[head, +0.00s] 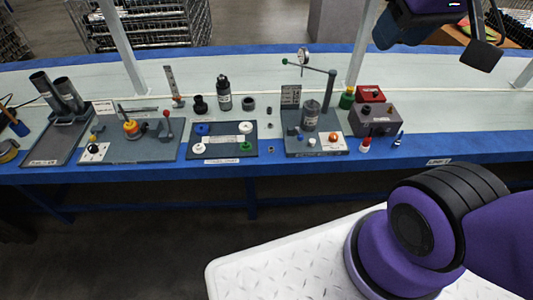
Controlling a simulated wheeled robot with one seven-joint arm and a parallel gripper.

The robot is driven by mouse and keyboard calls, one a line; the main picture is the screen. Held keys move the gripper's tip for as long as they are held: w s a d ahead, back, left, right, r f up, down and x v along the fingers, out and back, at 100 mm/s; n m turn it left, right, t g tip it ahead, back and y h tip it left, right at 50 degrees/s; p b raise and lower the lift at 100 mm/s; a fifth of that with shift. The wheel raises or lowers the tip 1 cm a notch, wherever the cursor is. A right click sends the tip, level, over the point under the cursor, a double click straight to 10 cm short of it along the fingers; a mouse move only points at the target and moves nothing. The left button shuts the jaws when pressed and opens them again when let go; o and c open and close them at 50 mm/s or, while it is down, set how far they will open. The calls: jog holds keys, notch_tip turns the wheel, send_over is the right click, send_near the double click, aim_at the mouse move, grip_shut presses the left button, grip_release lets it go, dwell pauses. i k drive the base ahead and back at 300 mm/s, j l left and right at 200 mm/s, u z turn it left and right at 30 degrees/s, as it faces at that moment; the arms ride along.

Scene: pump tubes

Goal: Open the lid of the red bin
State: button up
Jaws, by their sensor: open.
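A small red box with a dark round spot on top (370,94) stands at the right of the long table, behind a grey box; it is the only red bin-like thing I see. It is small, and I cannot make out its lid clearly. My gripper (438,38) is at the top right, dark and partly cut off by the picture's edge. Its jaws are apart with nothing seen between them. It shows above and to the right of the red box, clear of it.
The grey box (375,121) stands close in front of the red box. A green-topped jar (347,98) is at its left, with small red and blue items in front. A gauge stand (331,92) rises further left. The pale table surface (450,118) to the right is clear.

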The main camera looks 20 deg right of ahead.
aim_at(369, 92)
jog(key=i, duration=0.95)
jog(key=z, duration=1.45)
jog(key=i+l+u, duration=0.15)
jog(key=l, duration=0.2)
jog(key=i+l+u, duration=0.2)
jog(key=l, duration=0.2)
jog(key=i, duration=0.05)
